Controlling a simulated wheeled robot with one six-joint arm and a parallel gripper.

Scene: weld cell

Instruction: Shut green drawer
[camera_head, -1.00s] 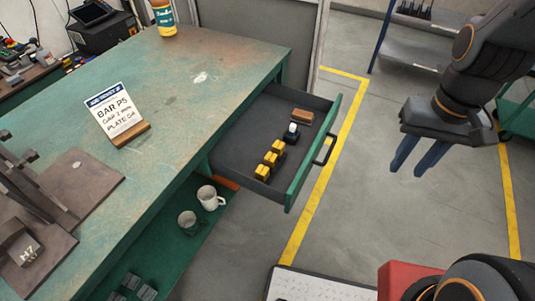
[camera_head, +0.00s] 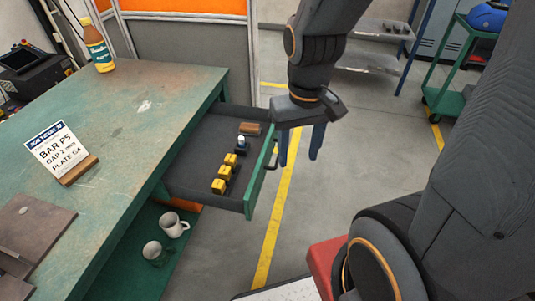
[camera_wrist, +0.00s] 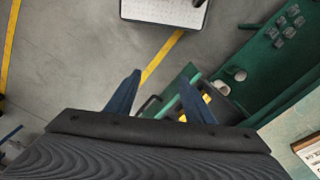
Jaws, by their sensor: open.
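The green drawer (camera_head: 262,172) stands pulled out from the green workbench (camera_head: 120,125). Its dark tray holds several yellow-and-black items, a small white-topped item and a brown block. A dark bar handle (camera_head: 272,156) is on its front. My gripper (camera_head: 300,160) is open and empty, blue fingers pointing down, just right of the drawer front in the head view. In the wrist view, the drawer front (camera_wrist: 172,92) and handle show between and beyond the fingers (camera_wrist: 160,92). I cannot tell whether a finger touches the handle; it looks apart.
A bottle (camera_head: 98,48) and a sign (camera_head: 60,152) stand on the bench top. Two mugs (camera_head: 172,225) sit on the lower shelf. A green cart (camera_head: 450,100) stands at the back right.

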